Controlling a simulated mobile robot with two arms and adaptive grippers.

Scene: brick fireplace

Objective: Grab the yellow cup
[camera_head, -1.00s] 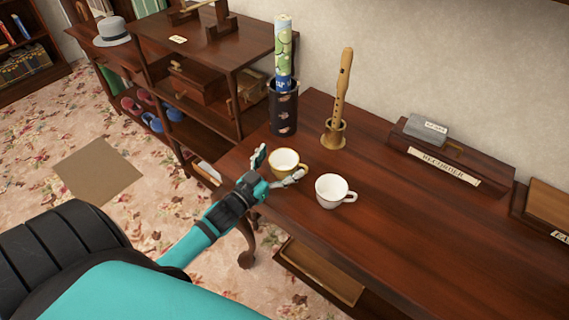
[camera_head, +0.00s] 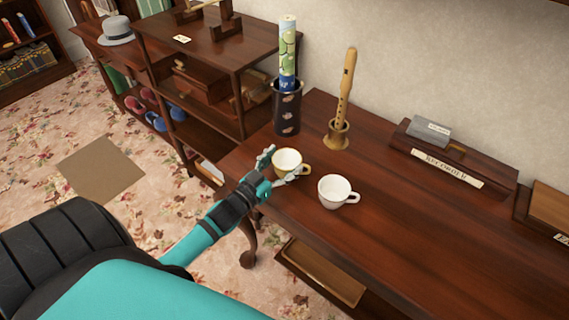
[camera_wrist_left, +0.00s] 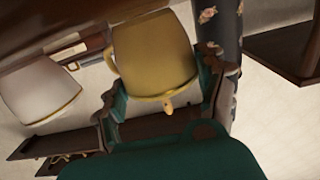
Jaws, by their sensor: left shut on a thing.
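The yellow cup (camera_head: 287,163), white inside with a yellow outside and handle, stands upright near the left end of the wooden table. My left gripper (camera_head: 279,170) is shut on it, one finger on each side of the cup. In the left wrist view the yellow cup (camera_wrist_left: 155,58) sits between the teal fingers (camera_wrist_left: 162,100), with its handle at the left. My right gripper is not in view.
A white cup (camera_head: 335,191) stands close to the right of the yellow cup.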

